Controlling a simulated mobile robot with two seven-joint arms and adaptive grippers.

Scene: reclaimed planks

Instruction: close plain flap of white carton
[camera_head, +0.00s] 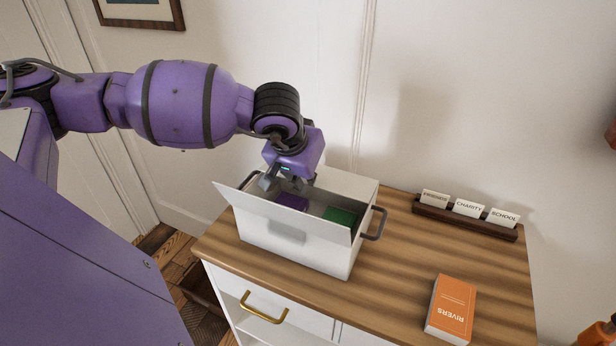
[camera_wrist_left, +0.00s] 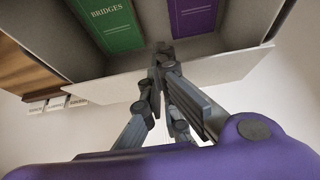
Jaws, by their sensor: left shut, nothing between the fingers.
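The white carton (camera_head: 310,255) stands open on the wooden cabinet top, with dark side handles. Its front flap (camera_head: 250,210) stands up and leans outward. Another flap (camera_head: 347,187) stands raised at the back, toward the wall; in the left wrist view a pale flap (camera_wrist_left: 90,88) crosses behind the fingers. A purple book (camera_head: 291,201) and a green book (camera_head: 341,216) lie inside. My left gripper (camera_head: 283,184) is shut and empty, over the back left of the opening. Whether its fingertips touch the flap is unclear. My right gripper is out of view.
An orange book (camera_head: 452,308) lies at the cabinet top's front right. A dark card holder (camera_head: 465,219) with label cards stands by the wall. The wooden top (camera_head: 405,265) between them and the carton is clear. A brass handle (camera_head: 262,307) is on the cabinet front.

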